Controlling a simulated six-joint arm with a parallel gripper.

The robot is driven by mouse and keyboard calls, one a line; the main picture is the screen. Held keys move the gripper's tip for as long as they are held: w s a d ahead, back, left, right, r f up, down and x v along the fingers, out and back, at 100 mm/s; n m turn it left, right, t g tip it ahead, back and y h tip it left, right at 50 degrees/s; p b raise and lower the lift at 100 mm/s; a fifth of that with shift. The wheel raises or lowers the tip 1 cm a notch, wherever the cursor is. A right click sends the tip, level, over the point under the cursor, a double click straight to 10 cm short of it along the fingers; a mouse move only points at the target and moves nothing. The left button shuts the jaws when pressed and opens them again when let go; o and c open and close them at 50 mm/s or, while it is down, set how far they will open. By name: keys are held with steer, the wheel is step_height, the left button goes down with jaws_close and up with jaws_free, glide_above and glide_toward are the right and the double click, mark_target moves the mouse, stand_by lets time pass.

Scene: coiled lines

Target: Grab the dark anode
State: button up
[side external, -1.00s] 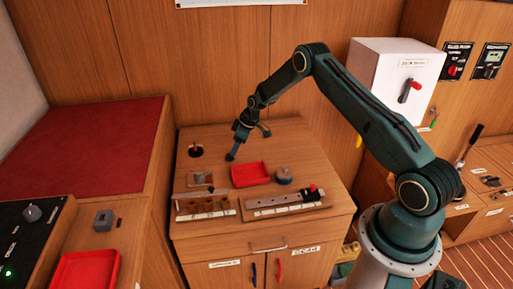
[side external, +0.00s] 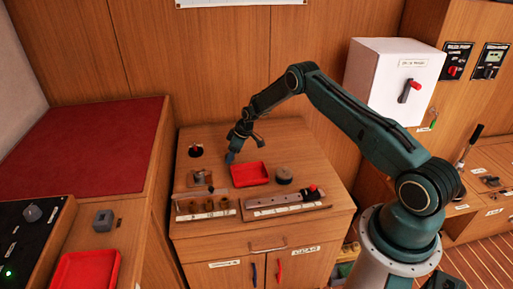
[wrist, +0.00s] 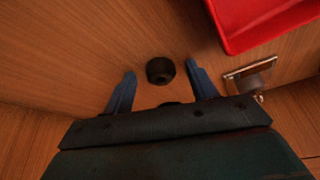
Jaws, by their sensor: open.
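The dark anode (wrist: 160,71) is a short, near-black cylinder with a hollow in its top, on the wooden bench top in the wrist view. My gripper (wrist: 160,76) is open, with one blue finger to the left of the anode and one to the right. Bare wood shows between each finger and the anode.
The red tray also shows at the upper right of the wrist view (wrist: 262,35). A metal plate with a small fitting (side external: 200,179) is left of the tray. A grey round piece (side external: 284,174) is right of it. Two racks (side external: 207,207) (side external: 287,202) line the front.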

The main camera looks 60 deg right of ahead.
steer(key=c, duration=1.1)
steer(key=shift+r, duration=0.2)
steer(key=shift+c, duration=0.2)
step_height(320, 180, up, 20)
steer(key=shift+f, duration=0.15)
stand_by(0.3)
